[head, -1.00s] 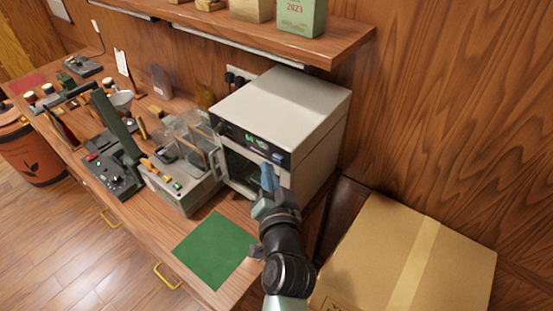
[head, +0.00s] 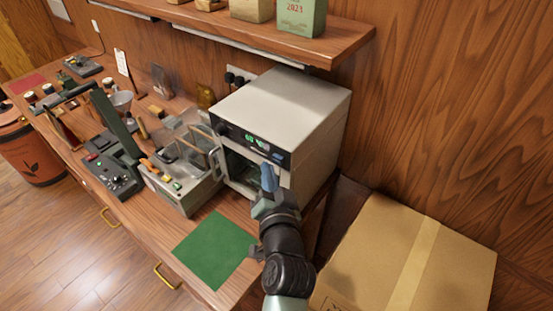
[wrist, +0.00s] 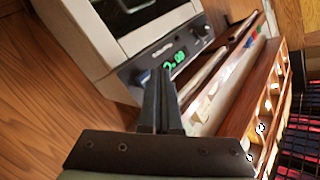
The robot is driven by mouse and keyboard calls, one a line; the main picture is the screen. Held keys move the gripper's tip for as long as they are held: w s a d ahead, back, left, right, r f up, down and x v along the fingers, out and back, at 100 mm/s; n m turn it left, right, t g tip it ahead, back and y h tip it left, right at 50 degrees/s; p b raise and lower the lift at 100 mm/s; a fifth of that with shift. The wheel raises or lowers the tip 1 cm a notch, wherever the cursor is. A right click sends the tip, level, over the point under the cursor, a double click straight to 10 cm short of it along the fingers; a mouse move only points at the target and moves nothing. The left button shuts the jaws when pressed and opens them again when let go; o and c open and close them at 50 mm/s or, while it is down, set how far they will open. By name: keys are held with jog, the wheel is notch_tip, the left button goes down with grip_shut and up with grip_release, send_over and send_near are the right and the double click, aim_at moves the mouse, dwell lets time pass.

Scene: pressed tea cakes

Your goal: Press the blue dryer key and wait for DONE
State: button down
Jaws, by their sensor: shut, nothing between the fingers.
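The dryer (head: 290,100) is a pale grey box on the counter with a dark front panel. Green digits (head: 257,143) glow on the panel; they also show in the wrist view (wrist: 174,62), too blurred to read surely. The blue key (head: 278,157) is at the right end of the panel. My gripper (head: 267,168) is shut and empty, with its blue-grey fingertips just in front of the panel, close below and left of the key.
A green mat (head: 215,248) lies on the counter below the dryer. A clear-sided machine (head: 185,190) and a dark press (head: 118,175) stand to the left. A cardboard box (head: 400,255) is on the right. A wooden shelf (head: 320,42) overhangs behind the dryer.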

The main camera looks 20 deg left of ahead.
jog(key=shift+w, duration=0.15)
jog(key=shift+w+d+b, duration=0.15)
jog(key=shift+w+b, duration=0.1)
jog(key=shift+b, duration=0.05)
jog(key=shift+w+d+b, duration=0.2)
jog(key=shift+w+b, duration=0.1)
jog(key=shift+w, duration=0.15)
dwell(0.8)
jog(key=shift+s+a, duration=0.1)
jog(key=shift+s, duration=0.1)
jog(key=shift+s+a+p, duration=0.25)
jog(key=shift+s+p, duration=0.1)
jog(key=shift+s, duration=0.35)
jog(key=shift+s+a+p, duration=0.3)
jog(key=shift+s+p, duration=0.05)
jog(key=shift+s, duration=0.45)
jog(key=shift+s+a+p, duration=0.25)
jog(key=shift+s+p, duration=0.05)
jog(key=shift+s, duration=0.45)
jog(key=shift+s+a+p, duration=0.3)
jog(key=shift+s+p, duration=0.05)
jog(key=shift+s, duration=0.45)
